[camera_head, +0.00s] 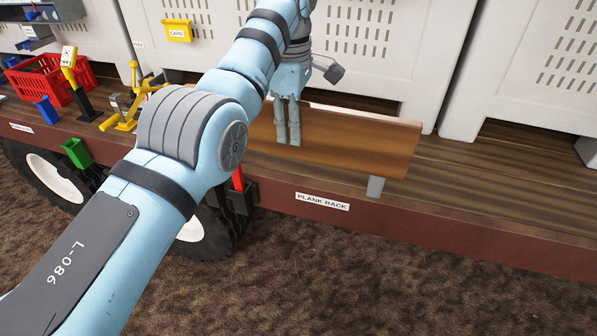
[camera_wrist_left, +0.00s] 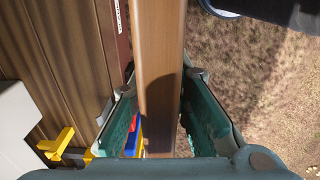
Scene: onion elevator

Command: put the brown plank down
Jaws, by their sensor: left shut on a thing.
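The brown plank (camera_head: 350,139) stands on its long edge over the wooden deck, behind the label reading PLANK RACK (camera_head: 322,201). A grey upright bracket (camera_head: 375,187) shows at its lower right edge. My left gripper (camera_head: 289,138) points down and is shut on the plank's upper edge near the middle. In the left wrist view the plank (camera_wrist_left: 158,60) runs between the two green fingers (camera_wrist_left: 160,125). The plank's left part is hidden behind my arm. I cannot tell whether its lower edge rests in the rack. My right gripper is not in view.
White slotted cabinets (camera_head: 395,45) stand close behind the plank. A red basket (camera_head: 50,80), a yellow stand (camera_head: 130,100) and a green bin (camera_head: 76,152) are at the left. The deck's front edge drops to brown soil (camera_head: 400,290).

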